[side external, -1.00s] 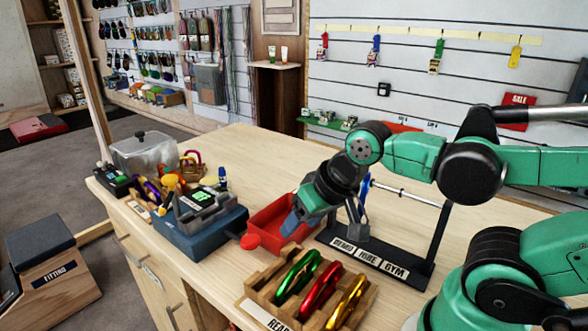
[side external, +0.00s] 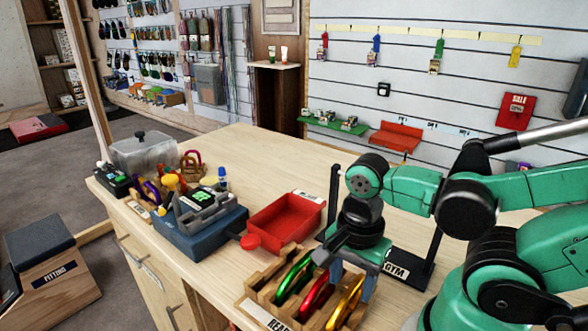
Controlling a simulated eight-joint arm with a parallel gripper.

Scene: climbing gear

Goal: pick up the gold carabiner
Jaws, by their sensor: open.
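The gold carabiner (side external: 345,302) stands in the right slot of a wooden rack (side external: 262,292) at the front of the counter. A red carabiner (side external: 314,297) and a green carabiner (side external: 291,280) stand to its left in the same rack. My gripper (side external: 352,282) points down over the rack's right end, with its fingers at the upper part of the gold carabiner. It is open. Part of the gold carabiner's top is hidden by the fingers, and I cannot tell whether they touch it.
A red tray (side external: 285,222) lies behind the rack. A black stand (side external: 425,262) with an upright bar is close behind my gripper. A blue box with a grey device (side external: 205,220) sits left.

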